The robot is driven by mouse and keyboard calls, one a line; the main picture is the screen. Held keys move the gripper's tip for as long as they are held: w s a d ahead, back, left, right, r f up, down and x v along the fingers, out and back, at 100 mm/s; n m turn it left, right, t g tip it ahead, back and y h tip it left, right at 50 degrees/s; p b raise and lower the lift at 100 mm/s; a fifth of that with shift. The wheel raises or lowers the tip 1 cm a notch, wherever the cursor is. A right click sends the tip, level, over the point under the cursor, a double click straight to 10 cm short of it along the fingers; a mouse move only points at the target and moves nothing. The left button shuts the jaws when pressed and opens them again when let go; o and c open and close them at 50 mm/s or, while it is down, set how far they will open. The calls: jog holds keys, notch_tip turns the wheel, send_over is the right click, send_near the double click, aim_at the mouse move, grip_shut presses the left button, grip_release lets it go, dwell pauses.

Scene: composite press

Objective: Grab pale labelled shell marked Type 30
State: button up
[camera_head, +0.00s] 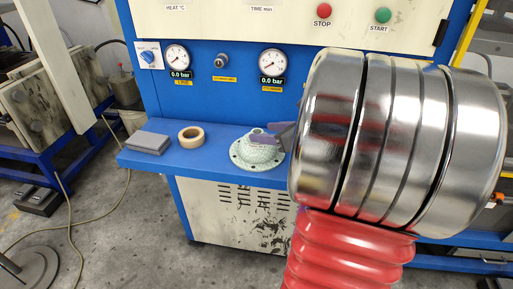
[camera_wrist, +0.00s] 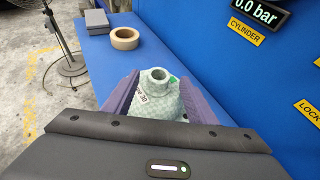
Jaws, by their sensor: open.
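The pale, green-grey shell (camera_head: 258,150) stands upright on the blue shelf, with a round bolt-holed flange at its base. In the wrist view the shell (camera_wrist: 157,96) shows a ring-shaped top opening, a white label ending in "30" and a small green mark. My gripper (camera_wrist: 157,95) is open, with its purple fingers on either side of the shell; I cannot tell whether they touch it. In the head view a purple finger of my gripper (camera_head: 283,134) shows beside the shell, while the rest is hidden behind my silver and red arm.
The blue shelf (camera_head: 205,168) also holds a tape roll (camera_head: 191,137) and a grey block (camera_head: 147,143), left of the shell. The blue press panel with gauges (camera_head: 272,62) rises right behind the shelf. The shelf between tape and shell is clear.

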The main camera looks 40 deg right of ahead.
aim_at(259, 132)
jog(key=x, duration=0.4)
jog(key=shift+a+f, duration=0.1)
jog(key=shift+a, duration=0.05)
dwell(0.4)
grip_shut()
dwell(0.4)
